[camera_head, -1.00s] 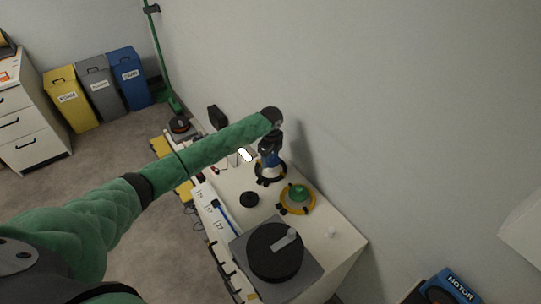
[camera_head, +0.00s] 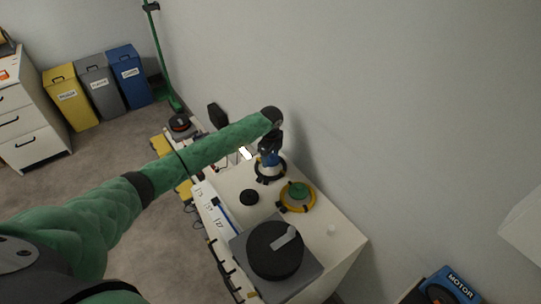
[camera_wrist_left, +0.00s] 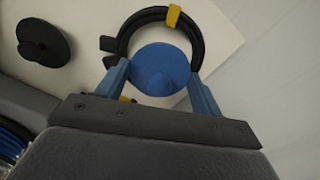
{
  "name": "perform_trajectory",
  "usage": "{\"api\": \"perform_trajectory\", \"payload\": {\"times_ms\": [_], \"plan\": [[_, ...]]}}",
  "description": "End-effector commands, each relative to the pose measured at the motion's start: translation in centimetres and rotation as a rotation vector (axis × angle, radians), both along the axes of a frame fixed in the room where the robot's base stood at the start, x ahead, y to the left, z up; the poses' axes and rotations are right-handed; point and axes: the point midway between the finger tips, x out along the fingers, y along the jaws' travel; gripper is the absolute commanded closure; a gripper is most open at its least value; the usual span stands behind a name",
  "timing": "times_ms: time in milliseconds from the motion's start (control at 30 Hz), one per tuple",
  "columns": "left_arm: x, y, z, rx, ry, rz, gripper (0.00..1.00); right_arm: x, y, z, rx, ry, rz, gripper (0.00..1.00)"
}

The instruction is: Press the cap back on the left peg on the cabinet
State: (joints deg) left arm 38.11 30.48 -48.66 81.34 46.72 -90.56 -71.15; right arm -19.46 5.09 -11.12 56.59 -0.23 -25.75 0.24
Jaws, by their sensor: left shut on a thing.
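My left gripper (camera_head: 269,160) points down over the cabinet top (camera_head: 228,178), and its blue fingers (camera_wrist_left: 158,82) are shut on a round blue cap (camera_wrist_left: 162,68). The cap has a small raised centre. A black ring with a yellow tag (camera_wrist_left: 173,15) lies on the cabinet, around and beneath the cap as seen from the wrist. The peg under the cap is hidden, so I cannot tell whether the cap is fully seated. To the right, a green cap (camera_head: 298,190) sits inside a yellow ring (camera_head: 312,200). My right gripper is out of view.
A black disc (camera_head: 249,197) lies in front of the rings; it also shows in the wrist view (camera_wrist_left: 43,42). A large black round thing on a grey base (camera_head: 273,250) takes the near end. The wall (camera_head: 400,120) is close behind.

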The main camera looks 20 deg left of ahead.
Motion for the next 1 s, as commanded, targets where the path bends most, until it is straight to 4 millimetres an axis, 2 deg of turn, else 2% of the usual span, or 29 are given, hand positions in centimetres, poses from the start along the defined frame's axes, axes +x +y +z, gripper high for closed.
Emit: {"api": "perform_trajectory", "payload": {"times_ms": [867,900,1000], "plan": [[0.0,0.0,-1.1,0.0,0.0,0.0,0.59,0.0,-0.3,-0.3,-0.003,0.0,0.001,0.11],[0.0,0.0,-1.1,0.0,0.0,0.0,0.26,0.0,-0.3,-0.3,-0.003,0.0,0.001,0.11],[0.0,0.0,-1.1,0.0,0.0,0.0,0.08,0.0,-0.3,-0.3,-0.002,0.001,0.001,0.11]]}}
